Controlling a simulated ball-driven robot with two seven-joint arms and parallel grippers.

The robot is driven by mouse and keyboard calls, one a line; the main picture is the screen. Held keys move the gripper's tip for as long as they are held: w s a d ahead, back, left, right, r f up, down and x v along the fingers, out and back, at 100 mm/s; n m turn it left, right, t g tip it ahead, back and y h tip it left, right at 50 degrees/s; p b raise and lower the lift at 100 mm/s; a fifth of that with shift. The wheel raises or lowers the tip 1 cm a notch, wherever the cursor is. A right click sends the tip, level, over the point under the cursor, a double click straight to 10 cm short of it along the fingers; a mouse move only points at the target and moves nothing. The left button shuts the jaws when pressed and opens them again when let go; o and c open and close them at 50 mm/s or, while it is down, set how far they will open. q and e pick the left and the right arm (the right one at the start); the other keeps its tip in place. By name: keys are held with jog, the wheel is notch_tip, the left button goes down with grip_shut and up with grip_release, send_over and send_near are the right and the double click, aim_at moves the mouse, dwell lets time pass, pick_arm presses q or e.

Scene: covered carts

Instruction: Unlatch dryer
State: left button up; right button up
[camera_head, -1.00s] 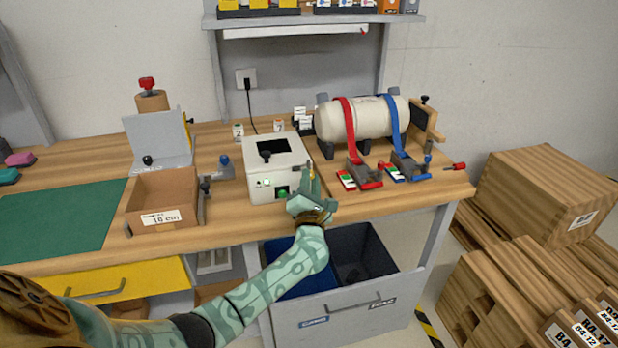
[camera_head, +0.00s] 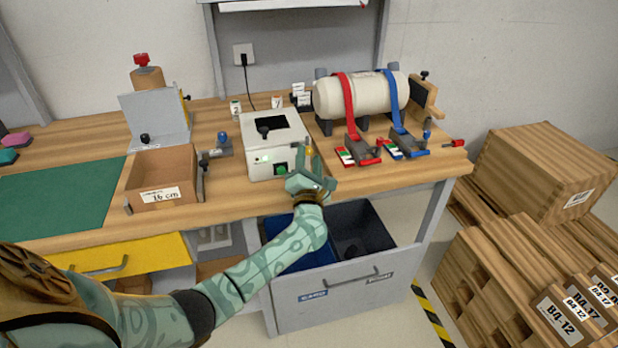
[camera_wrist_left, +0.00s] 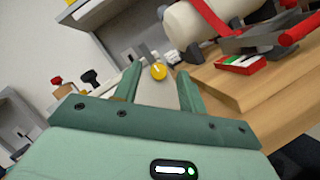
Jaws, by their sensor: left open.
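The dryer appears to be the white box (camera_head: 277,150) on the bench, with a dark panel and black knob on top and a green button (camera_head: 281,169) on its front. A yellow knob (camera_head: 309,151) shows at its right side. In the wrist view the yellow knob (camera_wrist_left: 159,72) appears between the fingertips, slightly beyond them. My left gripper (camera_head: 310,163) is open and empty at the box's front right corner. Whether a finger touches the box or knob I cannot tell. My right gripper is not in view.
A white tank (camera_head: 366,97) with red and blue straps stands right of the box, its ratchets near the bench edge. A cardboard box (camera_head: 160,180) and green mat (camera_head: 60,200) lie left. A drawer (camera_head: 335,300) below stands open. Wooden crates (camera_head: 535,175) are at right.

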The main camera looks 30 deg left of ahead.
pick_arm(q)
jog(key=p+v, duration=0.1)
jog(key=v, duration=1.4)
jog(key=shift+s+d, duration=0.2)
jog(key=shift+s, duration=0.15)
jog(key=shift+f, duration=0.1)
